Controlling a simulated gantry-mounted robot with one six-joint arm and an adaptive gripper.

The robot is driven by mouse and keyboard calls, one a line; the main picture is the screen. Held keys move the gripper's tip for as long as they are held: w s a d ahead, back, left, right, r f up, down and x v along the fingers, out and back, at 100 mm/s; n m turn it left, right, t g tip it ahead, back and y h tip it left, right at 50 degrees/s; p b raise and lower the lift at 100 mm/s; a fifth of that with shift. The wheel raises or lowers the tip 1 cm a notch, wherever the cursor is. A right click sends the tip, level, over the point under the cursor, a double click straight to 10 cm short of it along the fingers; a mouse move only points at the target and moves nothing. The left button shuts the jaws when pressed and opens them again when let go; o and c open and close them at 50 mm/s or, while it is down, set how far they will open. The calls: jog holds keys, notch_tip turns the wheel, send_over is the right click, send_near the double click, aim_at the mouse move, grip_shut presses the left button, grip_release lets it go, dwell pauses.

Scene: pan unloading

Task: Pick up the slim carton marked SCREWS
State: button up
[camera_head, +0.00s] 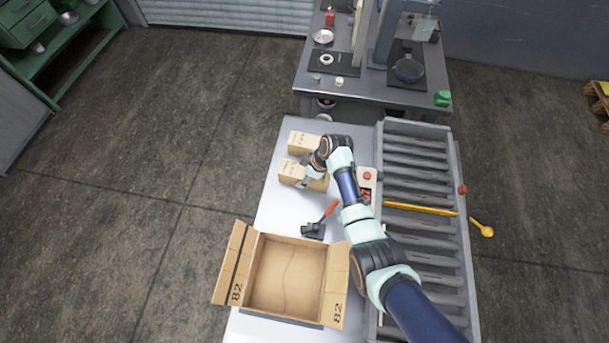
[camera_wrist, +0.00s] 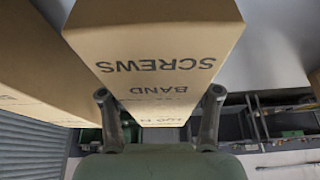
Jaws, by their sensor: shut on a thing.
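The slim tan carton marked SCREWS (camera_wrist: 160,62) fills the middle of the wrist view, with BAND printed on it too. My gripper (camera_wrist: 160,97) is shut on it, one finger at each side. In the head view the held carton (camera_head: 290,171) is the nearer of the tan cartons on the white table, and my gripper (camera_head: 308,181) is over it, partly hiding it. I cannot tell whether the carton still touches the table.
Another tan carton (camera_head: 304,143) stands just behind; it also shows at the left in the wrist view (camera_wrist: 30,60). An open cardboard box (camera_head: 240,262) stands at the table's near end. A black tool with a red handle (camera_head: 313,230) lies between. A roller conveyor (camera_head: 425,185) is at right.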

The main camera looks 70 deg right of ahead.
jog(key=c, duration=0.4)
jog(key=shift+r, duration=0.15)
jog(key=shift+c, duration=0.2)
notch_tip(320, 180, up, 20)
jog(key=p, duration=0.1)
jog(key=shift+p, duration=0.4)
